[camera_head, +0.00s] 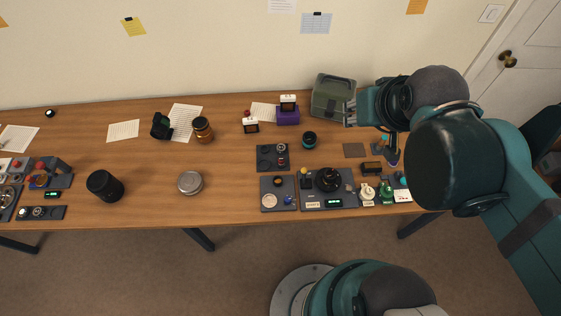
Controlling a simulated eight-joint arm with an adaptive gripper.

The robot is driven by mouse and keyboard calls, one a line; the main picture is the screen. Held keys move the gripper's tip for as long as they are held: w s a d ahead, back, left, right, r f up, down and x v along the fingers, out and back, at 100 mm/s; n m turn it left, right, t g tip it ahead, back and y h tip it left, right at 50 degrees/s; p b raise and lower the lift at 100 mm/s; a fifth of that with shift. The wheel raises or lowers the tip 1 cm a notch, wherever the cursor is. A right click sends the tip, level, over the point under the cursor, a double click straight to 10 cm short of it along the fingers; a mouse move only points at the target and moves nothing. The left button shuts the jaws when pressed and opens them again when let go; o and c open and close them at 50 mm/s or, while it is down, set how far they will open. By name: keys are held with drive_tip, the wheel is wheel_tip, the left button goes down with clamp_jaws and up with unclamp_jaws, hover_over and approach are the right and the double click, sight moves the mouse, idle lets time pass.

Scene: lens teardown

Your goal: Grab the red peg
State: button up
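My gripper (349,114) is at the upper right, over the back of the table and in front of the green case. Its fingers point left. They are too small to tell whether they are open or shut, and I see nothing clearly held. I cannot pick out a red peg with certainty. A small red thing (247,113) stands near the back of the table, left of my gripper and well apart from it. Its shape is too small to make out. My arm hides part of the right end of the table.
A green case (333,97) stands behind my gripper. A purple box (288,117), a dark lens (309,139) and an amber jar (203,130) stand to the left. Dark trays (347,201) with small parts line the front edge. Bare wood (230,165) lies mid-table.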

drive_tip(key=shift+o, duration=0.8)
drive_tip(key=shift+f, duration=0.1)
drive_tip(key=n+g+b, duration=0.7)
drive_tip(key=n+b, duration=0.4)
drive_tip(key=n, duration=0.7)
hover_over(281, 158)
drive_tip(key=f, duration=3.1)
drive_tip(key=shift+d+f, duration=0.2)
drive_tip(key=shift+f, duration=0.05)
drive_tip(key=shift+a+f, duration=0.25)
drive_tip(key=shift+f, duration=0.3)
drive_tip(key=shift+f+b, duration=0.1)
drive_tip(key=shift+b, duration=0.2)
